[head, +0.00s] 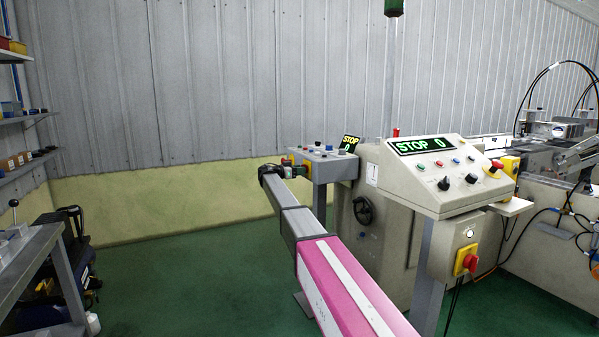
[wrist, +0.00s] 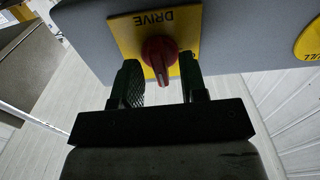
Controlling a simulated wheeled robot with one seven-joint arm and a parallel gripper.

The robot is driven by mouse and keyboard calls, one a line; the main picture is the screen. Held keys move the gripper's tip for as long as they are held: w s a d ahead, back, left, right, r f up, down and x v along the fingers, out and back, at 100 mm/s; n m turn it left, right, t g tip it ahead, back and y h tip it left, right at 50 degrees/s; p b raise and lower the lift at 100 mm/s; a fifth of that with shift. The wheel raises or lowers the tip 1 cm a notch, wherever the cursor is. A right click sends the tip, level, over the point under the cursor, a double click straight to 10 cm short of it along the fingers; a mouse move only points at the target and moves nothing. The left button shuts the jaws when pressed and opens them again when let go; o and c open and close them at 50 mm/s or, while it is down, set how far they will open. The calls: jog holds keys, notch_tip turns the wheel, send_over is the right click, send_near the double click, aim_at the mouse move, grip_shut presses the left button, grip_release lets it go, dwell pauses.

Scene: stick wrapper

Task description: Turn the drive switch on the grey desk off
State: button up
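The drive switch is a red rotary knob (wrist: 158,52) on a yellow plate (wrist: 188,22) marked DRIVE, which appears upside down in the wrist view. The plate is on the side of the grey desk (wrist: 85,30), which also stands left of the big console in the head view (head: 335,168). My gripper (wrist: 160,72) is open, with one finger on each side of the knob and visible gaps between. In the head view my gripper (head: 301,168) is at the desk's left side, and the knob there is too small to make out clearly.
A beige console (head: 425,180) with a STOP 0 display stands right of my arm. A smaller display (head: 349,144) is behind the grey desk. Another yellow plate (wrist: 308,42) is at the right in the wrist view.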

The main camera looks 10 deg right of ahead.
jog(key=shift+d, duration=0.1)
grip_shut()
dwell(0.3)
jog(key=shift+n, duration=8.7)
